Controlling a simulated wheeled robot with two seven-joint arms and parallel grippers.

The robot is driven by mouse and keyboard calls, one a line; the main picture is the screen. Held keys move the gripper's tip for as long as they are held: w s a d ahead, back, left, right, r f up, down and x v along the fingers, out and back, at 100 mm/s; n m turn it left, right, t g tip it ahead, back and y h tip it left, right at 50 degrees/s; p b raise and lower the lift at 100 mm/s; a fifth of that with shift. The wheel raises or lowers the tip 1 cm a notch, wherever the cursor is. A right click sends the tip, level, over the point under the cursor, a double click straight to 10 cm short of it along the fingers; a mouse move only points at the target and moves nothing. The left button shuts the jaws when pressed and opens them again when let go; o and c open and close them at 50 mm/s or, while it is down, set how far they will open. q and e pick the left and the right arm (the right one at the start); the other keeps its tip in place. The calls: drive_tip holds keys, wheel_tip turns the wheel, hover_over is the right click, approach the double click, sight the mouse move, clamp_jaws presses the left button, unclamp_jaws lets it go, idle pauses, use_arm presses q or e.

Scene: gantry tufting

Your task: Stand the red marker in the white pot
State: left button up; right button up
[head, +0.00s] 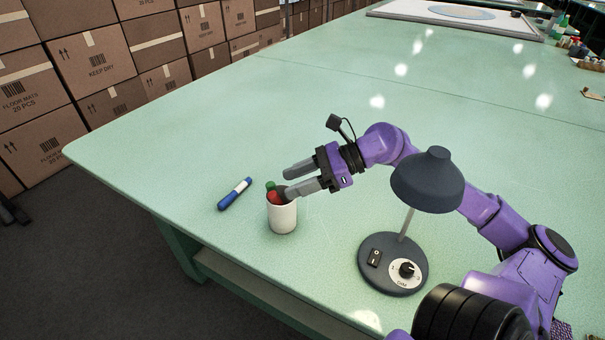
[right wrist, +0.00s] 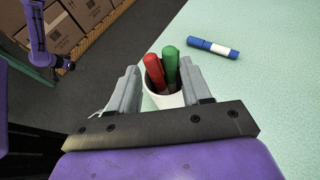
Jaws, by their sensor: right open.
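The white pot (head: 283,215) stands upright near the table's edge. The red marker (right wrist: 155,72) and a green marker (right wrist: 171,66) stand in it, their upper ends above the rim; they also show in the head view as red (head: 273,198) and green (head: 270,186) tips. My right gripper (head: 288,183) is open at the pot's mouth; in the right wrist view its fingers lie either side of the markers, apart from the red one. Part of my left arm shows at the upper left of the right wrist view, its jaws (right wrist: 66,63) too small to read.
A blue marker (head: 235,194) with a white band lies left of the pot. A dark desk lamp (head: 428,180) stands right of it, close to my right arm. Cardboard boxes (head: 90,62) are stacked beyond the table (head: 220,120), whose middle is clear.

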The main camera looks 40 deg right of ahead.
drive_tip(key=v, duration=1)
drive_tip(key=shift+r, duration=0.2)
drive_tip(key=shift+d, duration=0.15)
